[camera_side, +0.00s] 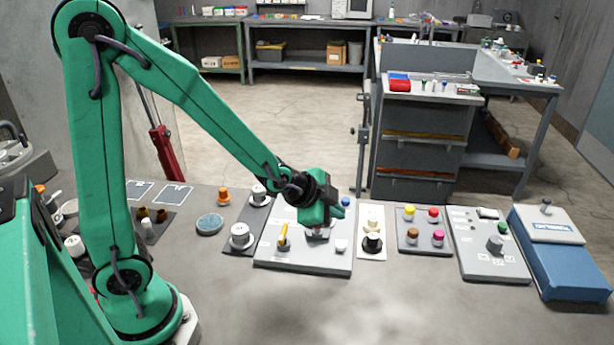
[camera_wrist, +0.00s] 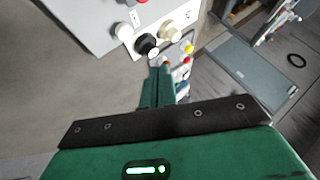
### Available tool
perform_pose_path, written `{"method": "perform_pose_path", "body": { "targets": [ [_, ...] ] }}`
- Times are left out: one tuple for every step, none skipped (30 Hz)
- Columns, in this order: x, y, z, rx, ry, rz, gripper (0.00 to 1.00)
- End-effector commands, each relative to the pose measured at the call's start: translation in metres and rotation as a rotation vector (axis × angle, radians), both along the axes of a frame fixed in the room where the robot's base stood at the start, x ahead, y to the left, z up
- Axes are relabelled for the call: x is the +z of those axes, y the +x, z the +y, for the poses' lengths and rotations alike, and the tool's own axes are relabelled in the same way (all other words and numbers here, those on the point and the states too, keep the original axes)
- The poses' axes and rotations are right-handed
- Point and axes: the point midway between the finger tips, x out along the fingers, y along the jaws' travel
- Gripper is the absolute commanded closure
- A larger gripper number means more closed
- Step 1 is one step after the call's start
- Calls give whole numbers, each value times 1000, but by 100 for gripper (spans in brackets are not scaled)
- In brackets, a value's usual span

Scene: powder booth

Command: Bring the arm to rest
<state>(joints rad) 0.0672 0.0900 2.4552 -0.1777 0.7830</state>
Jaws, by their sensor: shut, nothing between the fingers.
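My green arm reaches from the left over the bench in the side view. My gripper (camera_side: 318,232) points down just above a light grey panel (camera_side: 300,262) that carries a yellow lever (camera_side: 283,236) and a white knob (camera_side: 341,246). In the wrist view my gripper (camera_wrist: 158,72) shows as two green fingers close together, with nothing seen between them. The side view does not show clearly whether the fingertips touch the panel.
Right of the panel are a plate with black and cream knobs (camera_side: 373,256), a coloured-button box (camera_side: 424,246), a grey control box (camera_side: 490,265) and a blue pedal-like unit (camera_side: 560,262). Left are a dark plate (camera_side: 236,250) with white knobs and a round blue dish (camera_side: 210,224). The front bench is clear.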

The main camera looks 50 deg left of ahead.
Motion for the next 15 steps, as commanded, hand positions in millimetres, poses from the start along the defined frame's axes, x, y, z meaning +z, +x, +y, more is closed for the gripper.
{"method": "perform_pose_path", "body": {
  "targets": [
    [8, -3, 1, 20, -16, 3, 100],
    [12, -6, 2, 33, -27, 10, 100],
    [18, -10, 3, 52, -43, 19, 100],
    [22, -13, 4, 69, -56, 26, 100],
    [26, -16, 5, 85, -69, 34, 100],
    [33, -21, 6, 108, -87, 46, 100],
    [37, -25, 7, 126, -101, 54, 100],
    [42, -29, 8, 144, -115, 62, 100],
    [48, -35, 10, 168, -132, 73, 100],
    [52, -39, 10, 185, -146, 81, 100],
    [56, -44, 11, 205, -159, 90, 100],
    [62, -50, 12, 229, -177, 101, 100],
    [66, -55, 13, 247, -190, 109, 100],
    [70, -60, 14, 265, -202, 116, 100],
    [75, -66, 15, 290, -220, 126, 100]
  ]
}}
